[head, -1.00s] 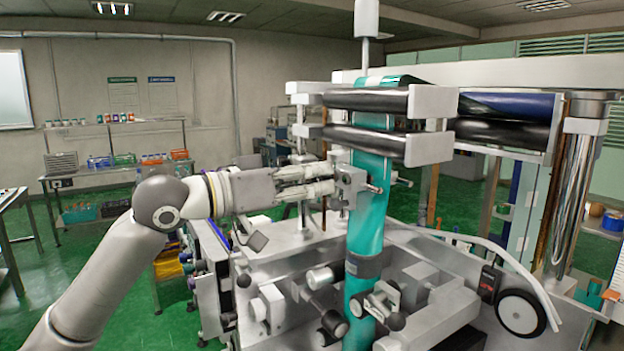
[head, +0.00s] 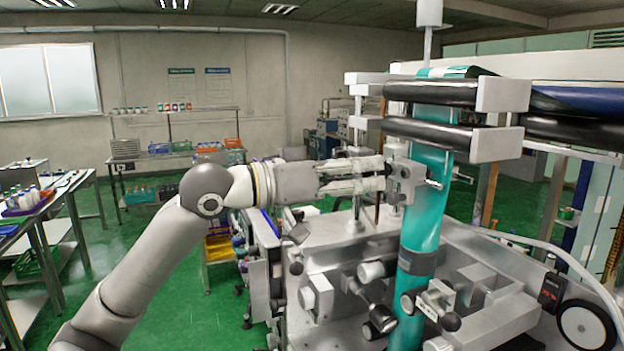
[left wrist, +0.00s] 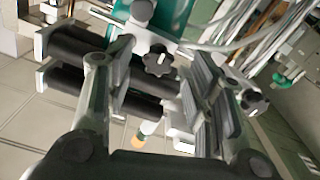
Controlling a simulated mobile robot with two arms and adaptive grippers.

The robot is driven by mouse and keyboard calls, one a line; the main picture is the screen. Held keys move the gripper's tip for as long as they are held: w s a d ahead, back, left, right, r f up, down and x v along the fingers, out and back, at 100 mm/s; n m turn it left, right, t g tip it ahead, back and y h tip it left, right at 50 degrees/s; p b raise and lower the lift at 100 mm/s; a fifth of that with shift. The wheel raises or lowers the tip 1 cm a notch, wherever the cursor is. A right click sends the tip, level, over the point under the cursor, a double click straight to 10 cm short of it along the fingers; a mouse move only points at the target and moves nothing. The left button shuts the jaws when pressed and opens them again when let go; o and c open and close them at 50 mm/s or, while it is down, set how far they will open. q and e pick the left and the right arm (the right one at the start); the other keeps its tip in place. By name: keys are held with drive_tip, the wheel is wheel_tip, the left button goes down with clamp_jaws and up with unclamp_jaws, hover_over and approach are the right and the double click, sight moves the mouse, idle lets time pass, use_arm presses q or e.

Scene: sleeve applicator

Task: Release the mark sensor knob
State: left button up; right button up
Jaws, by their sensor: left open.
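The mark sensor block (head: 407,180) is a small grey metal unit in front of the teal sleeve film (head: 424,215), with a short metal pin sticking out to the right. My left gripper (head: 384,173) comes in from the left with its fingertips close to the block's left side. The left wrist view shows the left gripper (left wrist: 155,100) open, with a dark lobed knob (left wrist: 158,61) between and beyond its fingers. I cannot tell whether a finger touches the knob. In the head view the fingertips largely hide the knob. My right gripper is out of view.
Black rollers (head: 430,92) with white end blocks sit just above the gripper. A second dark knob (left wrist: 252,101) is near the right finger in the wrist view. Clamps and handles (head: 437,300) crowd the machine below. Open green floor lies left of the machine.

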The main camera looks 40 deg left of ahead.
use_arm(q)
drive_tip(key=v, duration=1)
idle(0.8)
